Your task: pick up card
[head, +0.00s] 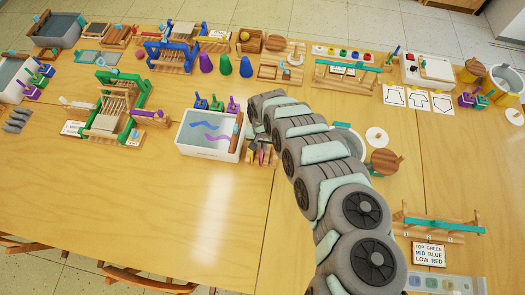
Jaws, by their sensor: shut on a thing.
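A printed card (430,253) reading "TOP GREEN MID BLUE LOW RED" lies at the lower right, to the right of my arm. Several white cards with outline shapes (418,99) lie at the upper right. A small white card (73,128) lies at the left by the green loom. I cannot tell which card the task names. My gripper (257,142) points down at the right edge of the white water tray (208,153). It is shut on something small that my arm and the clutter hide.
Small reddish pieces on a wooden holder (262,157) are just below my gripper. The green loom (110,105) and blue loom (172,52) stand to the left. The front left tabletop (120,195) is clear.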

